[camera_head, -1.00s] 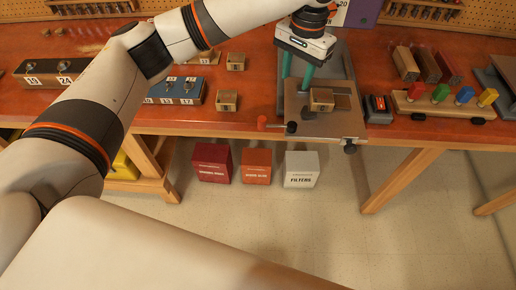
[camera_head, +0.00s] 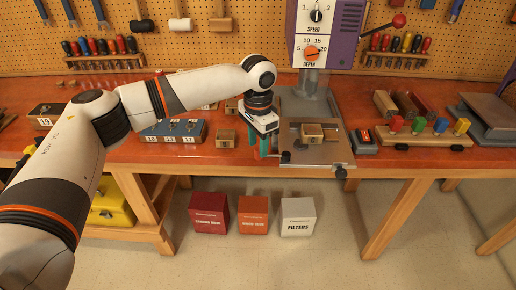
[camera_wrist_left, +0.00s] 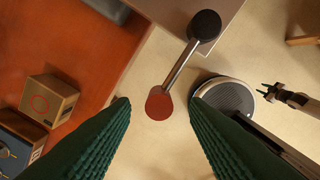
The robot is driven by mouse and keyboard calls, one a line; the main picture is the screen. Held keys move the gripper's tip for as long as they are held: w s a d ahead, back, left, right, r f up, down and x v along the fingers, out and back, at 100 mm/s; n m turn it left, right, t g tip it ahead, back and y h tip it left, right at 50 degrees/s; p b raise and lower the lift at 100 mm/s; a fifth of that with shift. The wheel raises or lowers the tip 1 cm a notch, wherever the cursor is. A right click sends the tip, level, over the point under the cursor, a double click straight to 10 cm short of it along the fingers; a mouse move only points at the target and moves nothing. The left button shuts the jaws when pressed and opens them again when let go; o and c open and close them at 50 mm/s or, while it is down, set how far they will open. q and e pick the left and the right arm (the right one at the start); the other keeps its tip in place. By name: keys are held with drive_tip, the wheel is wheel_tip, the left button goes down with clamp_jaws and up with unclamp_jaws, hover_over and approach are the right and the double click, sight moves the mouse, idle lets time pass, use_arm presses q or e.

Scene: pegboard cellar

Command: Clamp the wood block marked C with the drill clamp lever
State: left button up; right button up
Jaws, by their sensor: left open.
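The clamp lever shows in the left wrist view with a dark red knob (camera_wrist_left: 158,104), a metal rod and a black pivot (camera_wrist_left: 204,27). In the head view its pivot (camera_head: 286,157) shows at the front of the drill table, and my gripper covers the knob. My left gripper (camera_head: 262,152) is open, its green fingers on either side of the knob in the wrist view, with no contact visible. A wood block (camera_head: 312,132) sits on the drill table (camera_head: 325,158); its mark is unreadable. What looks like my right gripper (camera_wrist_left: 268,92) shows small in the wrist view.
Another wood block (camera_head: 227,138) sits left of my gripper, near a blue numbered block (camera_head: 175,132). The purple drill head (camera_head: 325,35) stands behind. Boxes sit on the floor below.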

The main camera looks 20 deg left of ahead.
use_arm(q)
drive_tip(key=shift+f, duration=1.5)
drive_tip(key=shift+c, duration=0.3)
clamp_jaws()
